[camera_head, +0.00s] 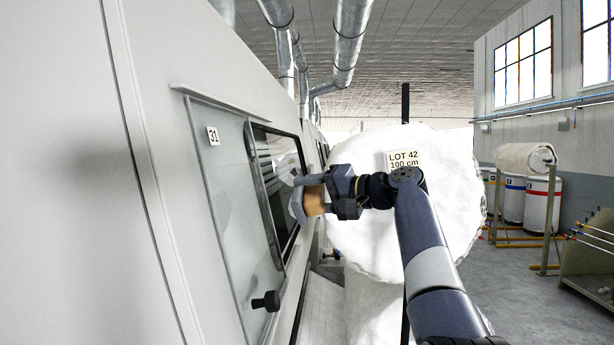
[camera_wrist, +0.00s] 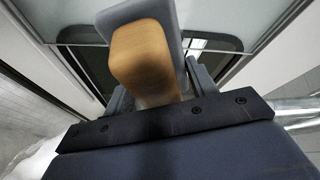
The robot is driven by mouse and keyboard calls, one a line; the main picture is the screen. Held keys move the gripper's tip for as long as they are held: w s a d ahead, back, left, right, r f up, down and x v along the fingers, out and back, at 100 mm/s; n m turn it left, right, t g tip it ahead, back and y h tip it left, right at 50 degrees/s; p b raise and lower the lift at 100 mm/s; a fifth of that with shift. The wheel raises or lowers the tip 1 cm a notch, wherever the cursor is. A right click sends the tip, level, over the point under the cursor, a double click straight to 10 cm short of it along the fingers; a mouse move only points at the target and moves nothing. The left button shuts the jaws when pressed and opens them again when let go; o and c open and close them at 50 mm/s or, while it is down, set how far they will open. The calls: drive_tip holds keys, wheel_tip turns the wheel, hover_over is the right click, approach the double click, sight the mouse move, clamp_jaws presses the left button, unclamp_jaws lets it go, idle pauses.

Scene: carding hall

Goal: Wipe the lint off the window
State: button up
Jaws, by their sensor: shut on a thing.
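The window (camera_head: 277,168) is a dark pane in a black frame, set in the pale machine wall on the left. A pale patch shows on it beside the pad; I cannot tell lint from reflection. My gripper (camera_head: 327,196) is shut on a wiping block with a wooden grip (camera_head: 314,201) and a grey pad (camera_head: 297,204). The pad faces the window, and I cannot tell whether it touches. In the wrist view, the wooden grip (camera_wrist: 140,55) sits between my fingers, with the dark window (camera_wrist: 92,66) behind it, partly hidden by the block.
A clear panel (camera_head: 232,190) marked 31, with a black knob (camera_head: 267,301), stands left of the window. A large white roll (camera_head: 445,200) labelled LOT 42 stands close behind my arm. Ducts (camera_head: 347,45) hang overhead. Floor (camera_head: 520,300) is free at right, before a rack (camera_head: 590,250).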

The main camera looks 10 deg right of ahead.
sight(308, 191)
drive_tip(key=r, duration=0.1)
drive_tip(key=s+r, duration=0.1)
drive_tip(key=s+a+r+y, duration=0.1)
drive_tip(key=shift+r+n+g, duration=0.1)
drive_tip(key=shift+n+g, duration=0.2)
drive_tip(key=shift+s+a+r+y, duration=0.2)
drive_tip(key=shift+a+r+y, duration=0.1)
drive_tip(key=shift+r, duration=0.05)
drive_tip(key=shift+w+a+f, duration=0.2)
drive_tip(key=shift+a, duration=0.7)
drive_tip(key=shift+w+a+f, duration=0.15)
drive_tip(key=shift+a+f, duration=0.1)
drive_tip(key=shift+a, duration=0.65)
drive_tip(key=shift+w+a+f, duration=0.2)
drive_tip(key=shift+a, duration=0.7)
drive_tip(key=shift+w+a+f, duration=0.1)
drive_tip(key=shift+a+f, duration=0.05)
drive_tip(key=shift+a, duration=0.3)
drive_tip(key=shift+w+a+f, duration=0.1)
drive_tip(key=shift+a, duration=0.35)
drive_tip(key=shift+d, duration=0.1)
drive_tip(key=shift+s+b, duration=0.4)
drive_tip(key=shift+s, duration=0.1)
drive_tip(key=shift+s+a+b, duration=0.25)
drive_tip(key=shift+s+b, duration=0.25)
drive_tip(key=shift+s, duration=0.3)
drive_tip(key=shift+s+a+b, duration=0.25)
drive_tip(key=shift+s+b, duration=0.2)
drive_tip(key=shift+s, duration=0.3)
